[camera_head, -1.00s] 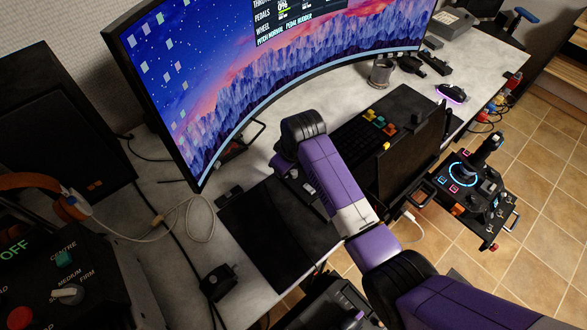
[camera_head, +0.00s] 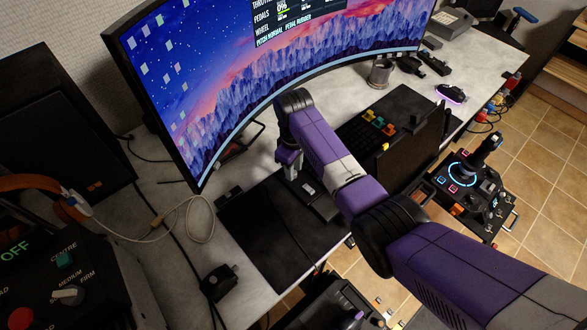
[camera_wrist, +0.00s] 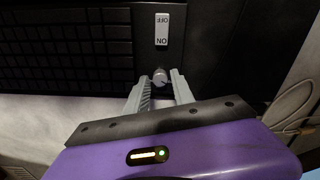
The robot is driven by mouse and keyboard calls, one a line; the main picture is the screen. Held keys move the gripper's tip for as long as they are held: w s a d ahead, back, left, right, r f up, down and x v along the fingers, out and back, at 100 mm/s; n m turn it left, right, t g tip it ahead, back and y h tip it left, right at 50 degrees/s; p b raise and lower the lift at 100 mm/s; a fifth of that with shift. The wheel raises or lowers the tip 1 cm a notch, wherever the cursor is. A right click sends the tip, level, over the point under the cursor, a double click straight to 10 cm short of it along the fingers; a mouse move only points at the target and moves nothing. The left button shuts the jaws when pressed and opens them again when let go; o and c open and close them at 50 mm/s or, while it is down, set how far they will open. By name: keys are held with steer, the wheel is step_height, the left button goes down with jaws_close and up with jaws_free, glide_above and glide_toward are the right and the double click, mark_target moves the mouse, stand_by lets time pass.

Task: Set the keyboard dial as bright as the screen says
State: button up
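The keyboard (camera_head: 362,137) lies on the desk below the monitor, partly hidden by my arm. In the wrist view its dark keys (camera_wrist: 65,45) fill the upper left. A small round grey dial (camera_wrist: 160,76) stands beside the keys, below a white rocker switch marked ON and OFF (camera_wrist: 162,29). My gripper (camera_wrist: 160,82) is open, with one finger on each side of the dial, close to the tips; I cannot tell if they touch it. In the head view my gripper (camera_head: 288,160) points down at the keyboard's left end. The screen (camera_head: 262,70) shows mountains and a text panel, its top cut off.
A black mat (camera_head: 265,230) lies left of the keyboard. A metal cup (camera_head: 380,73) stands behind it. A joystick unit (camera_head: 470,185) is to the right. A control box with knobs (camera_head: 65,280) and headphones (camera_head: 45,185) are at the left.

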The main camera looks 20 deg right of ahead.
steer(key=shift+f, duration=0.35)
jaws_close()
steer(key=m+p, duration=0.1)
steer(key=m, duration=0.4)
steer(key=shift+r+m, duration=0.1)
steer(key=shift+m, duration=0.2)
steer(key=m+p, duration=0.1)
steer(key=m, duration=0.4)
steer(key=shift+m, duration=0.7)
